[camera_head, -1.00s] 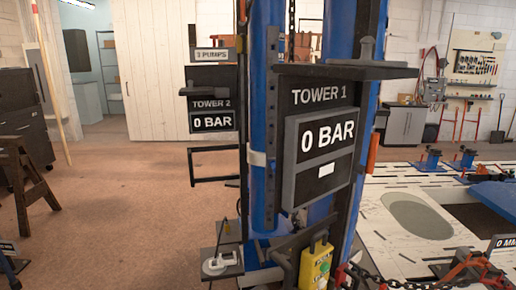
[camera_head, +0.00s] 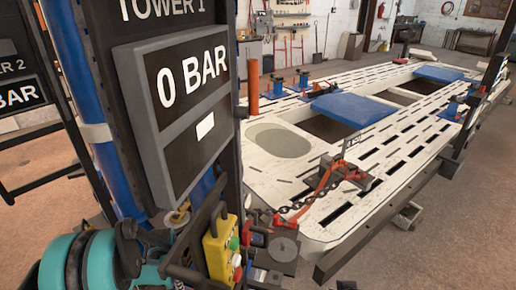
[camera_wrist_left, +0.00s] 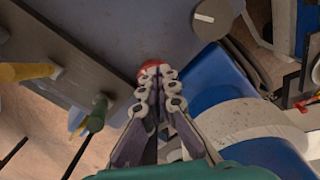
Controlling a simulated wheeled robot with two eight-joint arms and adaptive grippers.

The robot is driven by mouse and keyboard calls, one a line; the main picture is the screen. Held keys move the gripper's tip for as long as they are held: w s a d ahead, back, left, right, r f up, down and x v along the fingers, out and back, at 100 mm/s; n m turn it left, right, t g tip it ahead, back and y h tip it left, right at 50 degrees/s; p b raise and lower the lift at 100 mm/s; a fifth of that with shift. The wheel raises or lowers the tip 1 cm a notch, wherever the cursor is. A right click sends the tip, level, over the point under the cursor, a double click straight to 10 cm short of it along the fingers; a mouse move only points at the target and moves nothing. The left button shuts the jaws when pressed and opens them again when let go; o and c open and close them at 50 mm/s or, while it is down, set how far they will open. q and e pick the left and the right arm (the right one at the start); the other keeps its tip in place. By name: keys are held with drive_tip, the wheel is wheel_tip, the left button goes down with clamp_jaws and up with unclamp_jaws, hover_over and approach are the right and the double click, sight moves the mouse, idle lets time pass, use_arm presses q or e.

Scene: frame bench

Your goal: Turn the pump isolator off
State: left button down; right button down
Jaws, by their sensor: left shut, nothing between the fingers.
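My left gripper (camera_wrist_left: 158,88) is shut and empty in the left wrist view. A red rounded part (camera_wrist_left: 152,67) shows just beyond its fingertips, partly hidden by them; I cannot tell whether they touch. A round grey disc with a small mark (camera_wrist_left: 204,17) sits further up and right. I cannot tell for sure which part is the pump isolator. In the head view a yellow control box (camera_head: 218,252) with green and red buttons hangs low on the tower 1 post, right of my teal left arm. My left gripper is hidden there, and my right gripper is not seen.
The tower 1 display (camera_head: 185,90) reads 0 BAR and stands close on the left. A white slotted frame bench (camera_head: 400,150) with blue pads, a chain and an orange clamp (camera_head: 322,185) fills the right. Open floor (camera_head: 440,215) lies at its near right.

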use_arm(q)
drive_tip(key=shift+f+b, duration=1.95)
drive_tip(key=shift+f, duration=1.5)
drive_tip(key=shift+s+d, duration=0.2)
drive_tip(key=shift+s, duration=0.3)
drive_tip(key=shift+s+d, duration=0.2)
drive_tip(key=shift+s, duration=0.1)
drive_tip(key=shift+s+d, duration=0.15)
drive_tip(key=shift+s, duration=0.05)
drive_tip(key=shift+s, duration=0.1)
drive_tip(key=shift+s+d, duration=0.25)
drive_tip(key=shift+d, duration=0.1)
